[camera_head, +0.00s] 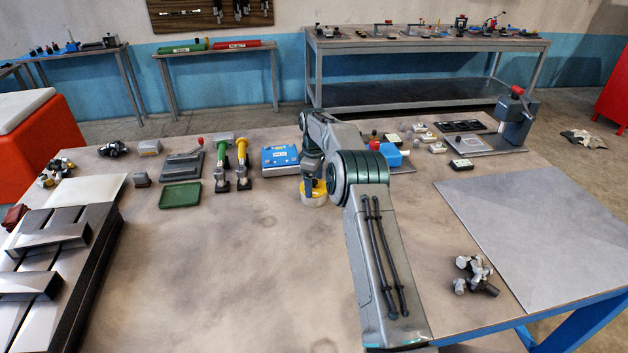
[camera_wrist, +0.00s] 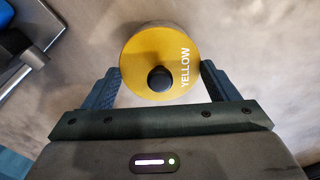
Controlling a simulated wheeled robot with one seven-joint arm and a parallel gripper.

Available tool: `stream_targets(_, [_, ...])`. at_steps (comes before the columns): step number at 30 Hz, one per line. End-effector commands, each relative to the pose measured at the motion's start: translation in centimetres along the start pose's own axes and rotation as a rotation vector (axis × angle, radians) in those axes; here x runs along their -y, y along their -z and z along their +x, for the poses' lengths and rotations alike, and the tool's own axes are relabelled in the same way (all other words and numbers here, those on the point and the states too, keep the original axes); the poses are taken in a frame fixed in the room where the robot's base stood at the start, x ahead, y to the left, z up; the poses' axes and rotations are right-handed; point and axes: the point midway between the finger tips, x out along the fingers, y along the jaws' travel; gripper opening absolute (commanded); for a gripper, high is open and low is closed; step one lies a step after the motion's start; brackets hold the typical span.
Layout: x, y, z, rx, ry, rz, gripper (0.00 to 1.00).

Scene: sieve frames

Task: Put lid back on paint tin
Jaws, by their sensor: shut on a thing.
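The round yellow lid (camera_wrist: 145,50) has a black knob (camera_wrist: 160,79) and the word YELLOW, and lies between my fingers in the wrist view. My gripper (camera_wrist: 160,82) is shut on the lid, one finger at each side. In the head view my gripper (camera_head: 313,184) points down at the yellow lid (camera_head: 319,187). A pale tin body (camera_head: 314,202) shows directly under the lid, on the table. The lid hides the tin's opening. I cannot tell whether the lid is seated or slightly above the rim.
A blue box (camera_head: 281,159) stands just left of the tin, with green and yellow upright tools (camera_head: 232,165) further left. A green tray (camera_head: 180,196) lies left. A grey sheet (camera_head: 545,225) covers the right side. The table in front of the tin is clear.

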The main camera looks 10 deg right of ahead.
Motion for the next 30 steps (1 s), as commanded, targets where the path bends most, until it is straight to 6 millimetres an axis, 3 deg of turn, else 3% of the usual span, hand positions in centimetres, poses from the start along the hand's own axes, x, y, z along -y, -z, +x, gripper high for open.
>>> stream_targets(28, [-0.01,0.00,0.04,0.000,0.000,0.000,0.59])
stream_targets(29, [-0.01,0.00,0.04,0.000,0.000,0.000,0.89])
stream_targets(30, [-0.01,0.01,0.04,0.000,0.000,0.000,1.00])
